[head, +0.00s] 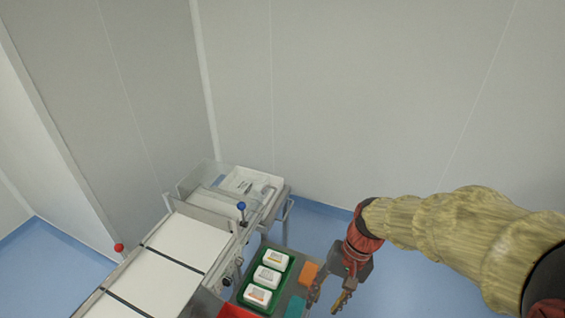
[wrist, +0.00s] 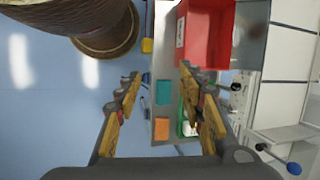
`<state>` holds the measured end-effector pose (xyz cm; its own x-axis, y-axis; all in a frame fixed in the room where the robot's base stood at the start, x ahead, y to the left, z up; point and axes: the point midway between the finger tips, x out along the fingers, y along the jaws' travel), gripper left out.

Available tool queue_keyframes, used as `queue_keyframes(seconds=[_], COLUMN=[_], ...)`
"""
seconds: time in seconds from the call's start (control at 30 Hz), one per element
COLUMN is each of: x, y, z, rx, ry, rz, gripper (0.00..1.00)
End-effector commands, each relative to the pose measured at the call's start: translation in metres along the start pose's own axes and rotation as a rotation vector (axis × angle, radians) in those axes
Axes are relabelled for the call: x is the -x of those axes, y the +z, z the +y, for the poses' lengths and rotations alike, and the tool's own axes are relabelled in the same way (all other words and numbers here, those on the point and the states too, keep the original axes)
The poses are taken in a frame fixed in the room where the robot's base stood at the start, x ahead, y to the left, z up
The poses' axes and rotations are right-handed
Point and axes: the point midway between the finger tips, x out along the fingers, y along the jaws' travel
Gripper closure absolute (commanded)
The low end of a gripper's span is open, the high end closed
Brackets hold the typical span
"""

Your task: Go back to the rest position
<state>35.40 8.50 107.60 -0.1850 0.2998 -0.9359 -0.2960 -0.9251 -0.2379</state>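My gripper (head: 329,296) is at the lower right of the head view, beside the orange block's right side in the picture. In the wrist view my gripper (wrist: 158,76) has its two yellow-brown fingers spread wide, with nothing held between them. My arm comes in from the right edge of the head view.
A grey cart top (wrist: 161,109) carries an orange block (head: 308,273), a teal block (head: 295,306), a green tray (head: 286,277) of white packs and a red bin (wrist: 207,37). A conveyor (head: 178,260) stands left. Blue floor (head: 312,228) shows clear behind.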

Motion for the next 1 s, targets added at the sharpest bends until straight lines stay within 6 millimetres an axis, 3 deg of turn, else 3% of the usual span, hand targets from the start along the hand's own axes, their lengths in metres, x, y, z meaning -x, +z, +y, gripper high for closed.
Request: queue_keyframes(seconds=[0.2, 0.4, 0.7, 1.0], x=[0.05, 0.09, 0.138, 0.144], y=[0.017, 0.038, 0.067, 0.07], z=[0.041, 0.065, 0.064, 0.064], rx=[0.203, 0.302, 0.338, 0.34], ry=[0.137, 0.226, 0.214, 0.208], rz=[0.247, 0.453, 0.685, 0.717], gripper=[0.61, 0.61, 0.61, 0.61])
